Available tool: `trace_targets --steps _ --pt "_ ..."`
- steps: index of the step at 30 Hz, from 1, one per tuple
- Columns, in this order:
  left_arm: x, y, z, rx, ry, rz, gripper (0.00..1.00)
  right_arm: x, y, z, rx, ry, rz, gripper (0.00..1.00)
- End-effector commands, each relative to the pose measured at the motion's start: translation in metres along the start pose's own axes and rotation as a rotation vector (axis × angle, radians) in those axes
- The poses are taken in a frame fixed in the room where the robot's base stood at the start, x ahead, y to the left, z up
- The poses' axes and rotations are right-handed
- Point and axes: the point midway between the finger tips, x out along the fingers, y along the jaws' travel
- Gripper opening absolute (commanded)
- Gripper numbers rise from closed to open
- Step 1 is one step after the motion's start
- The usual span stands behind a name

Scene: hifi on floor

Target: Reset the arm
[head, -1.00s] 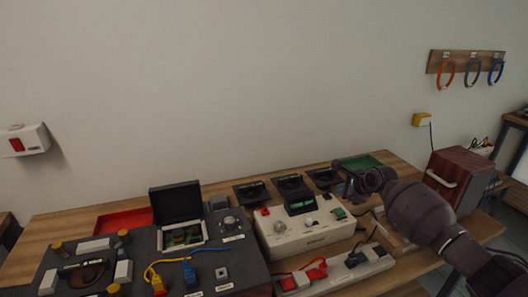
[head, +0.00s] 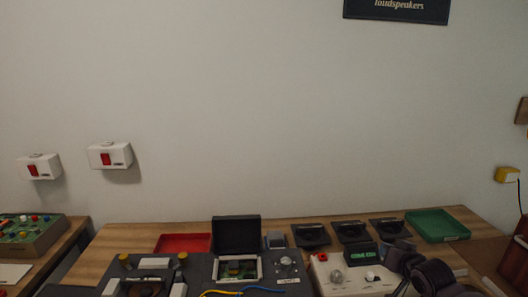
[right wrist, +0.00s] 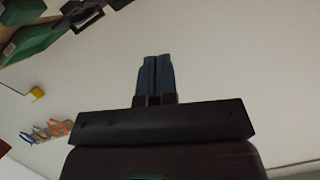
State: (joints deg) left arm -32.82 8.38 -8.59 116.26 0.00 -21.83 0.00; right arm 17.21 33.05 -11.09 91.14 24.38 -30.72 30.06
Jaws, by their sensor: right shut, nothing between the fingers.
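My right arm (head: 436,277) is dark purple-grey and comes in at the bottom right of the head view. Its gripper (head: 402,262) is at the right end of the white console, small and dark there. The right wrist view shows its two blue-grey fingers (right wrist: 157,76) shut together with nothing between them. The white console (head: 350,278) has knobs, a red button and a lit green display (head: 362,253); its lower part is cut off by the frame edge. My left gripper does not show.
Three black trays (head: 352,232) and a green tray (head: 437,225) stand at the back of the wooden table, with a red tray (head: 183,243) left. An open black-lidded box (head: 237,236) sits on a dark panel. White switch boxes (head: 111,156) hang on the wall.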

Motion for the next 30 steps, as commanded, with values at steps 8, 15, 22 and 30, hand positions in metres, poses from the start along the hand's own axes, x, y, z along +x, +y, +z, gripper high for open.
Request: trace_targets --steps 8,15,22,30 --pt "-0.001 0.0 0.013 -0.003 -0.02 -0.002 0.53 -0.068 -0.033 0.104 -0.431 0.067 -0.005 0.0" --pt "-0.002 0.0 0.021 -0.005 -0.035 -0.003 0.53 -0.137 -0.04 0.177 -0.515 0.048 0.051 0.0" --pt "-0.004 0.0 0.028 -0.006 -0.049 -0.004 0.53 -0.203 -0.035 0.25 -0.416 -0.058 0.123 0.0" --pt "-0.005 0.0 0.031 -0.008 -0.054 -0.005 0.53 -0.252 -0.024 0.31 -0.339 -0.179 0.175 0.0"
